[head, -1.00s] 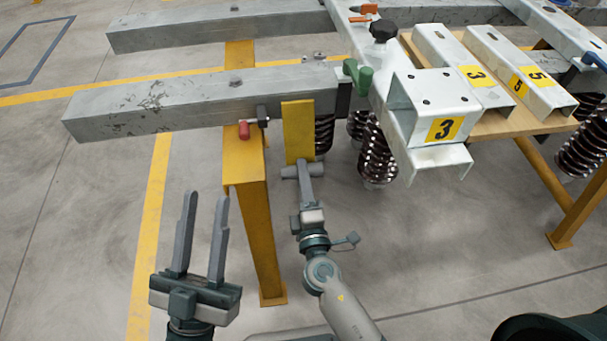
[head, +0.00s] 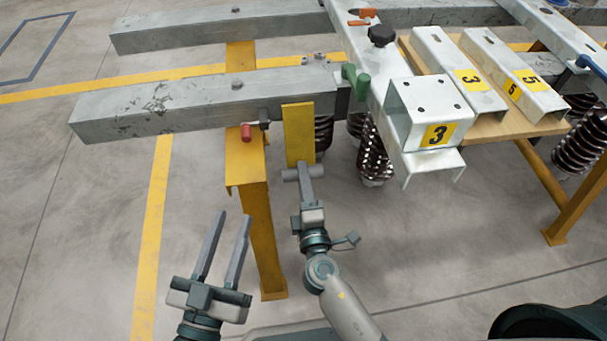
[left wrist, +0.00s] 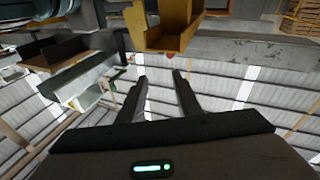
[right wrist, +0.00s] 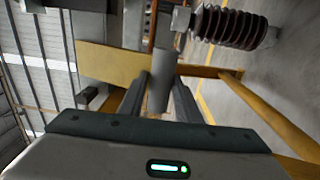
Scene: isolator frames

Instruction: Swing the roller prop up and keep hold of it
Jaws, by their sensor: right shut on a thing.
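The roller prop is a flat yellow plate (head: 298,132) by the grey beam, with a grey cross roller (head: 290,175) at its lower end in the head view. My right gripper (head: 304,176) is shut on the roller. The right wrist view shows the roller (right wrist: 160,82) between the two fingers, with the yellow plate (right wrist: 108,63) behind it. My left gripper (head: 234,215) is open and empty, left of the prop and below the beam, in front of the yellow post. The left wrist view shows its fingers (left wrist: 160,76) apart with nothing between them.
A grey beam (head: 165,107) rests on a yellow post (head: 256,215); a red-tipped pin (head: 246,132) sits beside the post's top. A green handle (head: 357,80), a bracket marked 3 (head: 430,100) and ribbed brown insulators (head: 373,150) are to the right. Open floor lies left.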

